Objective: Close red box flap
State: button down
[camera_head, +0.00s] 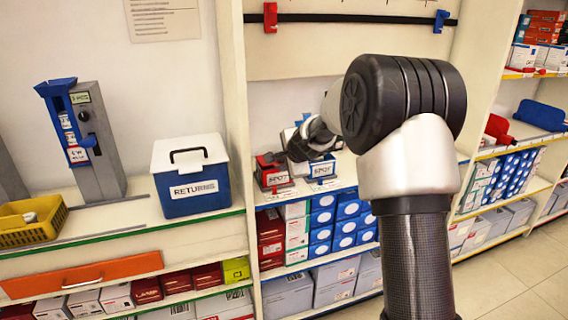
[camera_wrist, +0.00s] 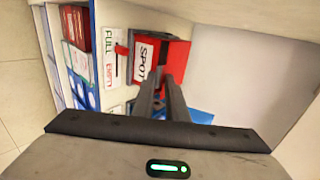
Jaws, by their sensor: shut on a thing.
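The red box (camera_head: 273,178) with a SPOT label stands on the middle shelf in the head view. In the wrist view its white SPOT label (camera_wrist: 146,58) and red flap (camera_wrist: 177,58) lie just beyond my fingertips. My gripper (camera_wrist: 162,82) reaches onto the red box with its fingers close together, shut at the flap; the exact contact is partly hidden. In the head view my gripper (camera_head: 284,158) is small and dark, between the red box and the blue SPOT box (camera_head: 322,170). The blue box also shows behind my fingers in the wrist view (camera_wrist: 197,115).
Stacked red, white and blue cartons (camera_head: 322,217) fill the shelf below. A shelf upright (camera_head: 233,120) stands left of the boxes, with a blue RETURNS bin (camera_head: 192,187) beyond it. In the wrist view a FULL/EMPTY card (camera_wrist: 112,57) with a red slider sits beside the red box.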

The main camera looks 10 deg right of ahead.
jog(key=shift+a+f, duration=0.15)
jog(key=shift+f, duration=0.15)
jog(key=c, duration=1.7)
grip_release()
jog(key=shift+w+f, duration=0.1)
jog(key=shift+w, duration=0.05)
jog(key=shift+o, duration=0.2)
jog(key=p+v, duration=0.2)
jog(key=v, duration=1.5)
jog(key=shift+r, duration=0.35)
